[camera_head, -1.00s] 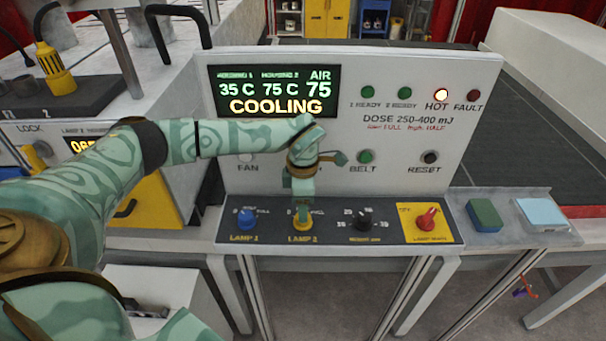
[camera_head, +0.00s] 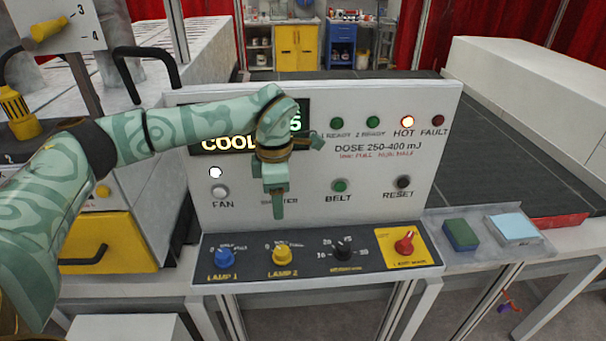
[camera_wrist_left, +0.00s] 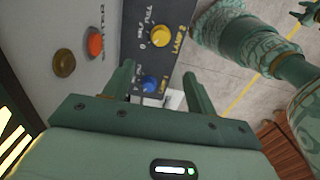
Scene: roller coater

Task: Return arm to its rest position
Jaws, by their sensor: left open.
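My left arm reaches in from the left in the head view. Its gripper (camera_head: 277,212) points down in front of the control panel (camera_head: 370,215), covering the shutter control and part of its label. It is above and apart from the yellow lamp 2 knob (camera_head: 282,254) and the blue lamp 1 knob (camera_head: 225,258). In the left wrist view the two fingers (camera_wrist_left: 152,82) are spread with nothing between them. The blue knob (camera_wrist_left: 149,82), yellow knob (camera_wrist_left: 160,37) and red-orange shutter button (camera_wrist_left: 95,44) show beyond. A small dark claw, seemingly my right gripper (camera_wrist_left: 305,13), is at the upper right corner.
My arm hides much of the display (camera_head: 297,118). The HOT light (camera_head: 407,122) is lit. A red knob (camera_head: 404,243) sits on a yellow plate. Green (camera_head: 460,235) and pale blue (camera_head: 515,229) blocks lie on the right shelf. A yellow drawer (camera_head: 97,243) with a black handle is at left.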

